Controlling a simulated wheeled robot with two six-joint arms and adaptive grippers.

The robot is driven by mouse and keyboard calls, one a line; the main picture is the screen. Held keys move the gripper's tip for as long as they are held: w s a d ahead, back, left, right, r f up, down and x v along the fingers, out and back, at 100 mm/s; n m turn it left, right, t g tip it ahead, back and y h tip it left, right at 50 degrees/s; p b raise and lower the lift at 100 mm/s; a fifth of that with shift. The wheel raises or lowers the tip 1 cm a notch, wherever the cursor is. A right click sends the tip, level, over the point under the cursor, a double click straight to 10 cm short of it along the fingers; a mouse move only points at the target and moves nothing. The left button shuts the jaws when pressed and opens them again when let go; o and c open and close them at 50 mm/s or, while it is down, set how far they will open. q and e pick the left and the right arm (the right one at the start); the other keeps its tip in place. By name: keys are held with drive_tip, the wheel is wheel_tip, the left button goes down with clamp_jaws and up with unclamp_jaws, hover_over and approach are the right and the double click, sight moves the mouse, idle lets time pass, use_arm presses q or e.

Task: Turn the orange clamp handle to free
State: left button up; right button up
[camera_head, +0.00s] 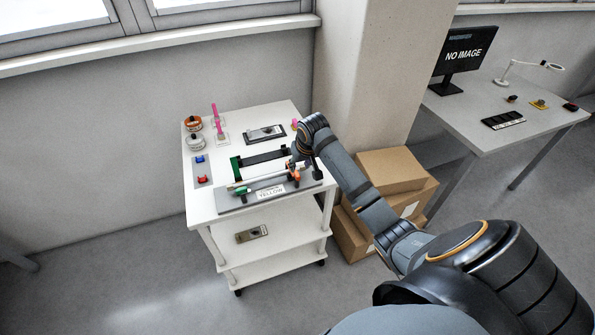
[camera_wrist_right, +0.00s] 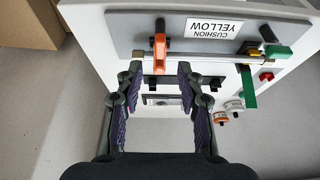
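The orange clamp handle (camera_wrist_right: 160,50) stands out from the grey plate in the right wrist view, near the plate's left end. It also shows small in the head view (camera_head: 294,173), beside my right gripper. My right gripper (camera_wrist_right: 159,72) is open. Its two purple-padded fingers are spread, with the handle ahead of and roughly between the fingertips; I cannot tell whether they touch it. The grey plate (camera_wrist_right: 125,28) carries a label reading CUSHION YELLOW (camera_wrist_right: 214,28), a long bar and a green part (camera_wrist_right: 277,51) at the other end. My left gripper is not in view.
The plate lies on a white cart (camera_head: 200,217) with lower shelves. Its top also holds a green-ended black bracket (camera_head: 236,168), a red and a blue block, round tins (camera_head: 194,141) and pink-topped pieces. Cardboard boxes (camera_head: 391,170) stand right of the cart, under my arm.

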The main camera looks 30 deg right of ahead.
sight(297, 173)
drive_tip(key=x, duration=0.7)
drive_tip(key=shift+w+p, duration=0.1)
drive_tip(key=shift+p, duration=0.25)
clamp_jaws()
